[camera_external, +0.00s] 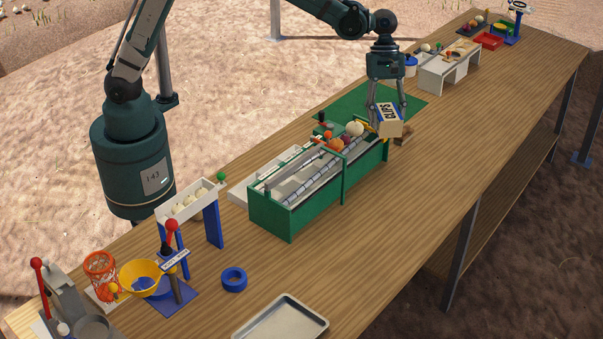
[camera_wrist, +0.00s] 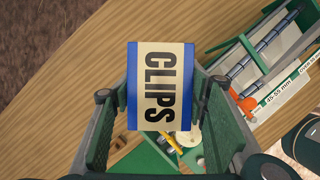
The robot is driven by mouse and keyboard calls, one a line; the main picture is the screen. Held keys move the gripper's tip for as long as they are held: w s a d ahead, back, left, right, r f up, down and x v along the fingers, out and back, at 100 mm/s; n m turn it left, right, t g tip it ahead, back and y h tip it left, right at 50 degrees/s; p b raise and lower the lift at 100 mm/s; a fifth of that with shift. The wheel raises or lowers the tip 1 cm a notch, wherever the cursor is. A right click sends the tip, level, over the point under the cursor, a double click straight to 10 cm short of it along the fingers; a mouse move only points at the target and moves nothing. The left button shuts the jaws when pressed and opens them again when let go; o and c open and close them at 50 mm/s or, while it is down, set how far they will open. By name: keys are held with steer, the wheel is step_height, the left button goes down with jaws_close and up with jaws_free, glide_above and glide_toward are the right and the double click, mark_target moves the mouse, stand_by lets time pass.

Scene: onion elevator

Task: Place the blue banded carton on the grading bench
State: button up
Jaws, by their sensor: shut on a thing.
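The carton (camera_external: 389,125) is cream with blue bands and the word CLIPS, and it is tilted in the external view. It fills the middle of the wrist view (camera_wrist: 160,60). My gripper (camera_external: 388,108) points down and is shut on it, one finger on each side. The carton appears held above the table, by the far end of the green machine (camera_external: 272,215); its exact height is hard to tell. I cannot tell for certain which surface is the grading bench; a small white bench (camera_external: 437,78) stands farther back on the long wooden table (camera_external: 480,115).
Onions and other round items crowd the machine's far end. A green mat (camera_external: 413,98) lies behind the gripper. A red tray (camera_external: 489,41) is at the far end. A metal tray (camera_external: 282,318) and blue ring (camera_external: 234,279) lie in front. The table's right side is mostly clear.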

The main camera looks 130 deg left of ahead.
steer(key=s+a+n+t+y, duration=0.1)
steer(key=s+a+n, duration=0.3)
steer(key=s+a, duration=1)
steer(key=s+a+n+y, duration=0.2)
steer(key=s+a+n, duration=0.2)
steer(key=s+a, duration=0.95)
step_height(320, 180, down, 11)
steer(key=w+a, duration=0.2)
steer(key=shift+a, duration=0.35)
steer(key=shift+f, duration=3.05)
steer(key=shift+f+b, duration=0.45)
steer(key=shift+f, duration=1.4)
steer(key=shift+f, duration=0.2)
